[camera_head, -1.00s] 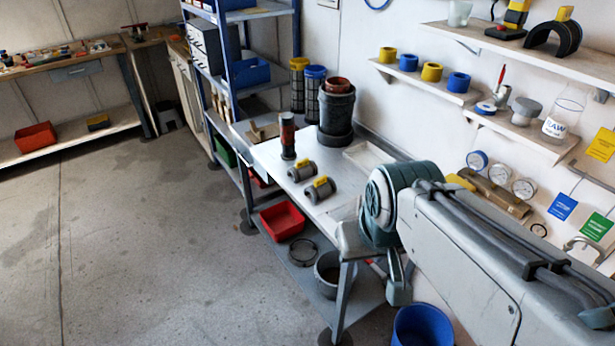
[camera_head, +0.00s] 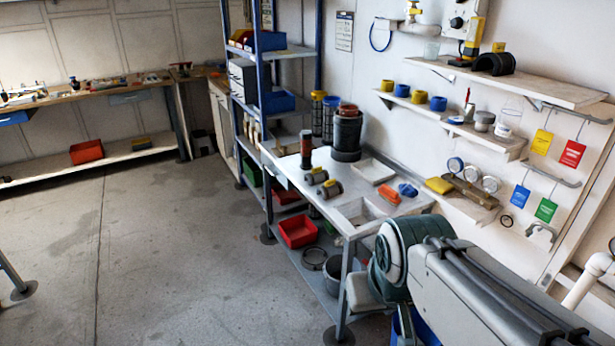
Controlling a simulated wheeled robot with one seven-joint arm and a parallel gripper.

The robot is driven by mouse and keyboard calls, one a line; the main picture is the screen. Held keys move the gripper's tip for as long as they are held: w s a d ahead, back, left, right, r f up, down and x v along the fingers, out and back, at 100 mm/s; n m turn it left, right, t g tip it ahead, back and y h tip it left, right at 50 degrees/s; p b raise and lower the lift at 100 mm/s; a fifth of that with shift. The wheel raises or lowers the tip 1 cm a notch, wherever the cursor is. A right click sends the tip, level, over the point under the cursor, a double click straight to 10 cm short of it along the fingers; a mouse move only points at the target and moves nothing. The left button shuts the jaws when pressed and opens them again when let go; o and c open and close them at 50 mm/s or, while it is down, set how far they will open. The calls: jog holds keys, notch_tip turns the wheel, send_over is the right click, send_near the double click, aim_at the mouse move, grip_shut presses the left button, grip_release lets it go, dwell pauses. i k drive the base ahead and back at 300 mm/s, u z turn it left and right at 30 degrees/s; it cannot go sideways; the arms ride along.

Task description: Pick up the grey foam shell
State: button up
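A dark grey half-round shell (camera_head: 493,64), shaped like an arch, sits on the upper wall shelf at the upper right. I take it for the foam shell. A small yellow piece (camera_head: 499,47) shows at its top. My arm fills the lower right, well below and nearer than the shelf. My gripper cannot be made out; only arm links show, and the arm is not near the shell.
Yellow and blue rings stand on the shelf below. The bench (camera_head: 285,172) carries a black cylinder (camera_head: 347,135). The floor (camera_head: 150,260) at left is clear.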

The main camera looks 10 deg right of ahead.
aim_at(318, 175)
jog(key=u, duration=0.7)
jog(key=i, duration=1.25)
jog(key=u, duration=0.45)
jog(key=i, duration=1.4)
jog(key=z, duration=1.45)
jog(key=i, duration=0.8)
jog(key=z, duration=0.8)
